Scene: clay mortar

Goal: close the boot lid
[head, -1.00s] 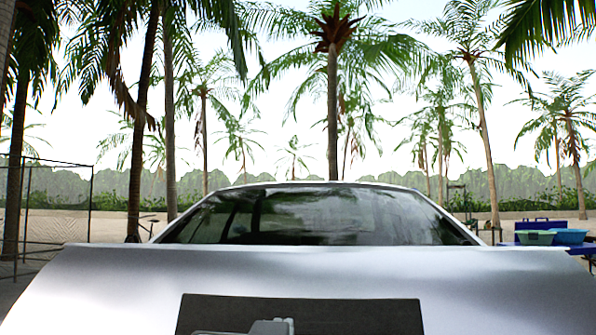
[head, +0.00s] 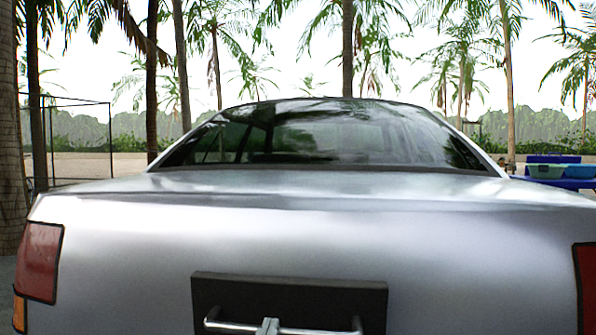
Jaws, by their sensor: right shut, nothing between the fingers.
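The silver boot lid (head: 310,235) fills the lower half of the head view. It lies down, its top nearly level with the car body and its rear face towards me. A dark rectangular panel (head: 290,290) is on the rear face. My right gripper (head: 268,326) is at the bottom edge, in front of this panel, shut and empty. Only its upper part shows, and I cannot tell if it touches the lid. The lid's lower edge is out of view. My left gripper is not in view.
The rear window (head: 320,135) is beyond the lid. Red tail lights show at the left (head: 40,262) and right (head: 588,285). A blue table (head: 565,182) with tubs stands at the far right. Palm trees and a wire-fence frame (head: 80,140) are behind.

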